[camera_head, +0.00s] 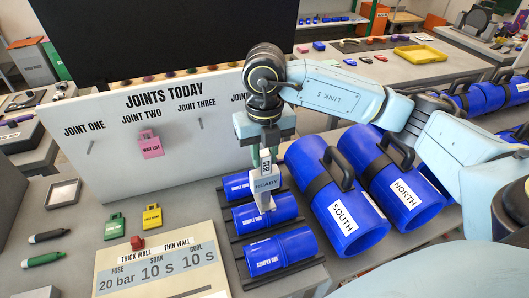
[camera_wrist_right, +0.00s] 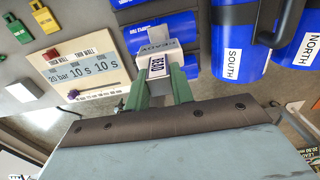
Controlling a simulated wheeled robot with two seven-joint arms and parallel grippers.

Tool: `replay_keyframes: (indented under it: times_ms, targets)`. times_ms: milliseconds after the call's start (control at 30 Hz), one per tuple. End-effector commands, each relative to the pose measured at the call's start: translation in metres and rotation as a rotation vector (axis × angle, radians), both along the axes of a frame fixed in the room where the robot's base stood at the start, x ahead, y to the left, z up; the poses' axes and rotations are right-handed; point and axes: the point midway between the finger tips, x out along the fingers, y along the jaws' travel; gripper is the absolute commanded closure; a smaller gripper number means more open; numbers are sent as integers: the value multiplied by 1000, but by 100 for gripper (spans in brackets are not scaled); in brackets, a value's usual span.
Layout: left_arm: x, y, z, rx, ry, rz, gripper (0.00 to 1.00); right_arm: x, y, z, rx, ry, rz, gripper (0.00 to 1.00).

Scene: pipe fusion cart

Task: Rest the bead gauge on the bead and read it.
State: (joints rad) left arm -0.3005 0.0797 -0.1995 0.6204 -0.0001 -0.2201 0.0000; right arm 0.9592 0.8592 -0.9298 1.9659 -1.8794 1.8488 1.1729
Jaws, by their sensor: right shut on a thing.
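My right gripper (camera_head: 265,152) comes down from above and is shut on the bead gauge (camera_head: 265,184), a pale grey block with a label reading READY. In the right wrist view the gauge (camera_wrist_right: 157,64) sits between the green fingers, with a BEAD label facing the camera. The gauge's narrow lower end overlaps the blue pipe sample two (camera_head: 282,209) in the head view; I cannot tell whether it touches. Its bead is largely hidden behind the gauge. Sample one (camera_head: 293,244) lies in front and sample three (camera_head: 236,187) behind, partly covered. My left gripper is not in view.
Large blue pipes SOUTH (camera_head: 316,181) and NORTH (camera_head: 376,167), with black handles, stand close on the right. A JOINTS TODAY board (camera_head: 108,178) rises behind. A settings panel (camera_head: 160,262) and green and yellow tags lie to the left.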

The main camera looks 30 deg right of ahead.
Motion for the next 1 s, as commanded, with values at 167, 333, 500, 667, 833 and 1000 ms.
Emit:
replay_keyframes:
  times_ms: [167, 333, 500, 667, 833, 1000]
  targets:
    - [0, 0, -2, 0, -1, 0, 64, 0, 0, -2, 1, -1, 0, 96]
    - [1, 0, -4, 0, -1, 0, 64, 0, 0, -4, 0, -1, 0, 96]
    - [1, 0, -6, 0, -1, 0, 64, 0, 0, -6, 0, -1, 0, 96]
    - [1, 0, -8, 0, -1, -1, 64, 0, 0, -8, 0, -1, 0, 96]
    - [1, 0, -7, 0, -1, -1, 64, 0, 0, -8, 0, -1, 0, 96]
    - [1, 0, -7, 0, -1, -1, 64, 0, 0, -8, 0, -1, 0, 96]
